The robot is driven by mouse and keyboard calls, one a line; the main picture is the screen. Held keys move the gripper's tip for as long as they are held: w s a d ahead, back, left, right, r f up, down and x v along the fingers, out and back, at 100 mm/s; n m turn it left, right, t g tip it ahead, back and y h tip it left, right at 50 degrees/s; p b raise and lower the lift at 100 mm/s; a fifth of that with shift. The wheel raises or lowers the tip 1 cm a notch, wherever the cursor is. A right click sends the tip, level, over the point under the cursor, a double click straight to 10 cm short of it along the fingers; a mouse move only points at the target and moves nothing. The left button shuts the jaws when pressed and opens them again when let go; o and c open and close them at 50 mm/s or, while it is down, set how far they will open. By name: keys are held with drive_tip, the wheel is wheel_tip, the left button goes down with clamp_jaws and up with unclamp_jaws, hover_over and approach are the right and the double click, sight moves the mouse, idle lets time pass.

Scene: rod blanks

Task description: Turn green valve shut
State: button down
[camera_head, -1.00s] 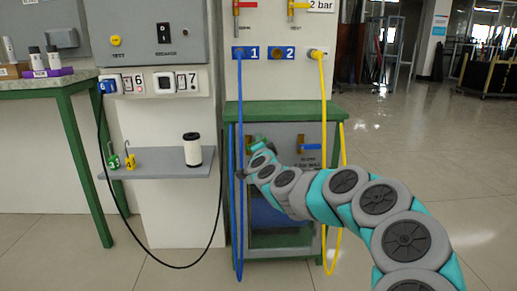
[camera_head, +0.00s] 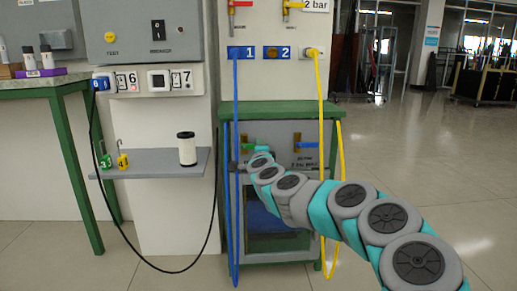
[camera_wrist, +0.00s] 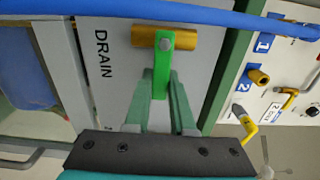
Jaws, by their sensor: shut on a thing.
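The green valve handle (camera_wrist: 162,75) shows in the wrist view, pinned by a round bolt to a brass valve body (camera_wrist: 180,40). The handle lies crosswise to the body. My gripper (camera_wrist: 163,88) has its two greenish fingers on either side of the handle, shut on it. The panel beside it reads DRAIN. In the head view the green handle (camera_head: 258,148) points right from its brass body, at the left of the cabinet front. My gripper is mostly hidden there by my own arm.
A second valve with a blue handle (camera_head: 308,145) sits to the right. A blue hose (camera_head: 235,190) hangs just left of the green valve, and a yellow hose (camera_head: 322,170) hangs at the right. The green cabinet top (camera_head: 280,109) is above.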

idle(0.3)
drive_tip(key=c, duration=0.8)
unclamp_jaws()
drive_tip(key=shift+o, duration=0.2)
drive_tip(key=s, duration=0.7)
drive_tip(key=shift+s, duration=0.4)
